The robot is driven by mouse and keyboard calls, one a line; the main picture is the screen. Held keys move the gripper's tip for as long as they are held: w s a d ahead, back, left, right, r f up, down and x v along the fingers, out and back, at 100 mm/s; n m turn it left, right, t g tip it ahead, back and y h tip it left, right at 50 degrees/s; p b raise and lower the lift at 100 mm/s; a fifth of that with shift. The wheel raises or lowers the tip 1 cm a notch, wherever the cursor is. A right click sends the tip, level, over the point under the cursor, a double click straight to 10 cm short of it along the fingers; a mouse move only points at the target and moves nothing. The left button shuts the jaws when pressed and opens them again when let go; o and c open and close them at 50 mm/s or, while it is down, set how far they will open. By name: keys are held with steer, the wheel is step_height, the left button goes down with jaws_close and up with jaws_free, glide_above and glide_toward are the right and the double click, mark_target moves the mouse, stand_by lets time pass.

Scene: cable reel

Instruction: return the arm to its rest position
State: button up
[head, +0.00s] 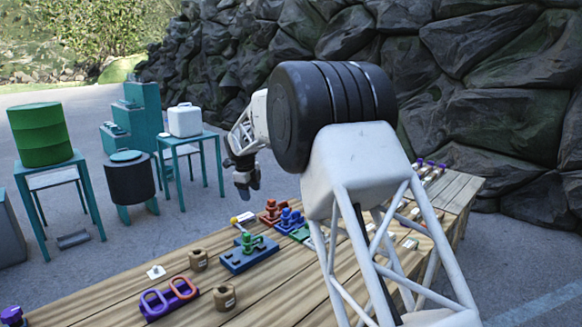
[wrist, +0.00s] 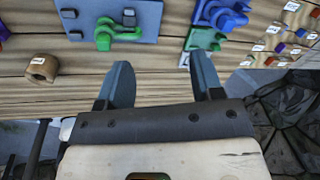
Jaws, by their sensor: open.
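My gripper (head: 247,190) hangs in the air above the far edge of the wooden table (head: 120,297) in the head view, fingers pointing down. In the wrist view my gripper (wrist: 165,82) shows two separate grey-blue fingers with nothing between them. It is open and empty, with bare wooden planks behind the fingertips. My white arm with its large black joint crosses the middle of the head view and hides part of the table.
A blue board with a green piece (head: 247,252), red (head: 273,211) and blue (head: 291,219) pieces, brown rings (head: 224,297) and a purple-orange loop stand (head: 170,298) sit on the table. Beyond are a green drum (head: 41,135), a black bin (head: 130,180) and a white case (head: 185,120).

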steer(key=s+d+r+n, duration=0.45)
steer(key=s+d, duration=0.35)
steer(key=s, duration=0.2)
steer(key=s+d+r+n, duration=0.3)
steer(key=s+d+r, duration=0.3)
steer(key=s, duration=0.4)
steer(key=s+d+r+n, duration=0.3)
steer(key=s+d+n, duration=0.1)
steer(key=s+d, duration=0.55)
steer(key=s+d+f+n, duration=0.2)
steer(key=s+d+n, duration=0.1)
steer(key=s, duration=0.8)
steer(key=s+d+f+n, duration=0.3)
steer(key=s+n, duration=0.1)
steer(key=s, duration=0.8)
steer(key=s+d+f+n+t+y, duration=0.1)
steer(key=s+d+f+n, duration=0.2)
steer(key=s, duration=0.9)
steer(key=shift+s+d+f+n, duration=0.2)
steer(key=shift+d+n, duration=0.25)
steer(key=shift+n, duration=0.2)
